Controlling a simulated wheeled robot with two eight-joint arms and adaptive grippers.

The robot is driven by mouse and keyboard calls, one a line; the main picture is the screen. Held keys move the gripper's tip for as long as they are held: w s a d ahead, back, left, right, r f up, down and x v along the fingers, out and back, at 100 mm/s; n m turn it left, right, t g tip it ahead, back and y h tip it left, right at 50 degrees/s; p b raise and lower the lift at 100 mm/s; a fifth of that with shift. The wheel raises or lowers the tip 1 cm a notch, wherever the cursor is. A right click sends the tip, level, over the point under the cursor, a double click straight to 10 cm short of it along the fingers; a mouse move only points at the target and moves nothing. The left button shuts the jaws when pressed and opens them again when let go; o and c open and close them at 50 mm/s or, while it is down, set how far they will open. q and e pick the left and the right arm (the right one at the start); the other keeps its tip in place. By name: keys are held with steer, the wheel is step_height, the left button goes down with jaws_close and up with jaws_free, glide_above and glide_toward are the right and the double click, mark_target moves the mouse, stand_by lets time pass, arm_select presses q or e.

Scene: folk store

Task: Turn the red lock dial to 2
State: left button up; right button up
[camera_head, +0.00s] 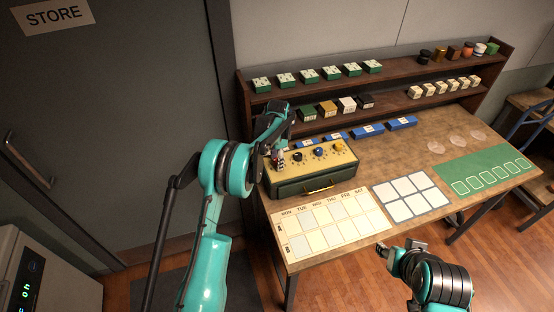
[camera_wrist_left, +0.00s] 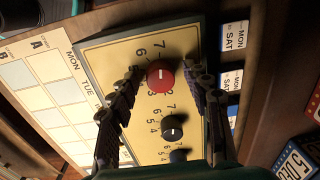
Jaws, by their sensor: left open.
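The lock box (camera_head: 318,184) is dark green with a yellow top panel and stands at the left end of the table. The red dial (camera_wrist_left: 160,77) sits on this panel in the left wrist view, with a short white mark on it and black numbers around it. I cannot tell which number the mark meets. My left gripper (camera_wrist_left: 168,70) is open, its fingers on either side of the red dial; contact is not clear. In the head view the left gripper (camera_head: 279,150) is over the box's left end. My right gripper (camera_head: 397,248) is at the table's front edge, away from the box.
A black dial (camera_head: 297,156), a blue dial (camera_head: 318,152) and a yellow dial (camera_head: 338,147) share the panel. A weekday chart (camera_head: 330,228) lies in front. Blue boxes (camera_head: 402,122) lie behind, below a shelf (camera_head: 390,88) of small boxes. A green mat (camera_head: 480,168) lies right.

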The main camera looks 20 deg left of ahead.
arm_select(q)
jaws_close()
